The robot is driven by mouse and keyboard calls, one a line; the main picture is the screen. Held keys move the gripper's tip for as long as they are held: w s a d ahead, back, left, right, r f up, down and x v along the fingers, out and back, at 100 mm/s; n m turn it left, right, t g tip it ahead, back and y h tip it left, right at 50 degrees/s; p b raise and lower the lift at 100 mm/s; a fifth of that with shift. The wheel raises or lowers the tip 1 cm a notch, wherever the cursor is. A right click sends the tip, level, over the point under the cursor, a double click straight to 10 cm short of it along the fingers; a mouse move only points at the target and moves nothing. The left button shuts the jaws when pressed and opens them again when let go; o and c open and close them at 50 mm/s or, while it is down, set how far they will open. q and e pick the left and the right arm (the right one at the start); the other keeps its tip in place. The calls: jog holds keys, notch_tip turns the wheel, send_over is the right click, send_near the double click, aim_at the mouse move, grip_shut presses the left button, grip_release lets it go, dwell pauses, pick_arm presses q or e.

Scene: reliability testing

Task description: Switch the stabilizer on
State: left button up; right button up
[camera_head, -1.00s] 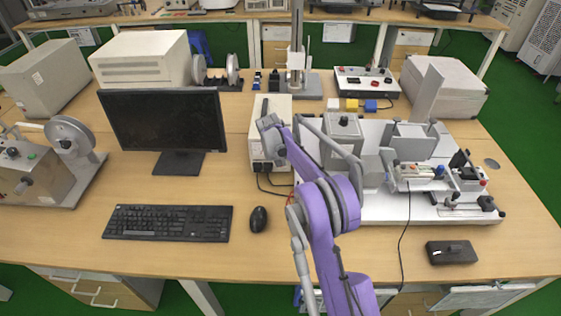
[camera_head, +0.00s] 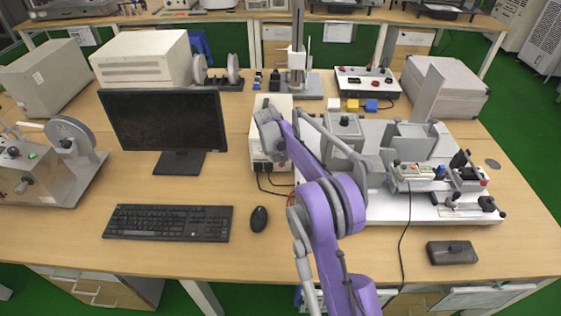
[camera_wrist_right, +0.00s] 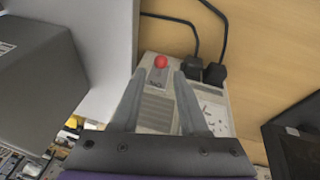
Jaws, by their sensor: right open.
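The stabilizer, a beige box (camera_head: 281,102), stands on the table to the right of the monitor, partly hidden behind my right arm. In the right wrist view its vented panel (camera_wrist_right: 156,108) shows with a red rocker or button (camera_wrist_right: 160,62) near its far end. Two black plugs (camera_wrist_right: 202,70) sit in it to the right of the red part. My right gripper (camera_wrist_right: 160,75) is open and empty, its two fingers spread over the box, with the red part between and just beyond the tips. Whether the fingers touch the box is unclear. My left gripper is not in view.
A monitor (camera_head: 165,120), keyboard (camera_head: 168,223) and mouse (camera_head: 259,218) lie to the left. A white platform (camera_head: 380,209) with grey fixtures stands close on the right. Black cables run from the plugs. The front of the table is mostly clear.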

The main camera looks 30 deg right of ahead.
jog(key=v, duration=0.7)
jog(key=shift+r, duration=0.4)
jog(key=shift+a, duration=0.15)
jog(key=s+a+r+n+t+y, duration=0.1)
jog(key=s+a+r, duration=0.2)
jog(key=s+a, duration=0.45)
jog(key=s+a+r+n+t+y, duration=0.1)
jog(key=s+a+r+n, duration=0.2)
jog(key=s, duration=0.8)
jog(key=s+a+f, duration=0.4)
jog(key=s, duration=0.5)
jog(key=s+a+f+n+t+y, duration=0.1)
jog(key=s+a+f, duration=0.3)
jog(key=s, duration=0.6)
jog(key=shift+f, duration=0.15)
